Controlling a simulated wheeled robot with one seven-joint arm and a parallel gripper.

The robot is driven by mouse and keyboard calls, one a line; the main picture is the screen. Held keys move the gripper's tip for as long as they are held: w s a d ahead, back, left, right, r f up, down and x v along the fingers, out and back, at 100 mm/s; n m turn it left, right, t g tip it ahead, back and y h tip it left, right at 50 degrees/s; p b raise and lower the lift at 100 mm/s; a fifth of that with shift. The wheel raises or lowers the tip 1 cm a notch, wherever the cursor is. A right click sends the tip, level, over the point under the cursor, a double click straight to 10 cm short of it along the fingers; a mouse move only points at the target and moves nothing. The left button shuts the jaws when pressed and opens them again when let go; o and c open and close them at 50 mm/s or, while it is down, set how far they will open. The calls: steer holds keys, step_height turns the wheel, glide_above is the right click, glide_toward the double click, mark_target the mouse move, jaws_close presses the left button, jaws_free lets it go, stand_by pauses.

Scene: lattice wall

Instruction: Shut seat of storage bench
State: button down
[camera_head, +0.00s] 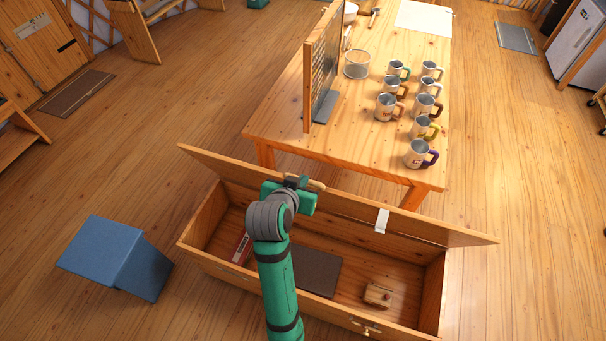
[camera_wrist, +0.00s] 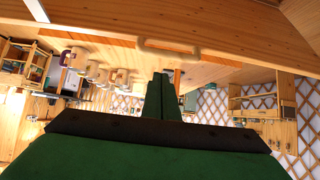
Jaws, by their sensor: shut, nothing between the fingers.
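The storage bench (camera_head: 210,215) stands open in front of me, its long wooden seat (camera_head: 440,232) raised and leaning up along the far side. A pale wooden handle (camera_head: 317,185) is on the seat near its upper edge. It also shows in the wrist view (camera_wrist: 168,48), just beyond my fingertips. My gripper (camera_head: 298,183) is shut and empty, close to the handle. In the wrist view its dark fingers (camera_wrist: 163,78) are together. I cannot tell whether they touch the seat. My arm hides part of the bench interior.
Inside the bench are a dark flat panel (camera_head: 318,272), a red-and-white item (camera_head: 242,248) and a small wooden block (camera_head: 378,295). A table (camera_head: 285,125) with several mugs stands close behind the seat. A blue box (camera_head: 100,250) is left; floor at right is clear.

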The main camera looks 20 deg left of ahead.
step_height(320, 180, up, 4)
steer(key=w+a+f, duration=0.1)
steer(key=a, duration=0.1)
steer(key=w+f, duration=0.1)
steer(key=f, duration=0.1)
steer(key=w+f, duration=0.2)
steer(key=f, duration=0.1)
steer(key=w+f, duration=0.2)
steer(key=shift+d+f, duration=0.15)
steer(key=shift+f, duration=0.1)
steer(key=shift+s+f, duration=0.15)
steer(key=shift+s, duration=0.2)
steer(key=shift+s+f, duration=0.1)
steer(key=shift+s, duration=0.05)
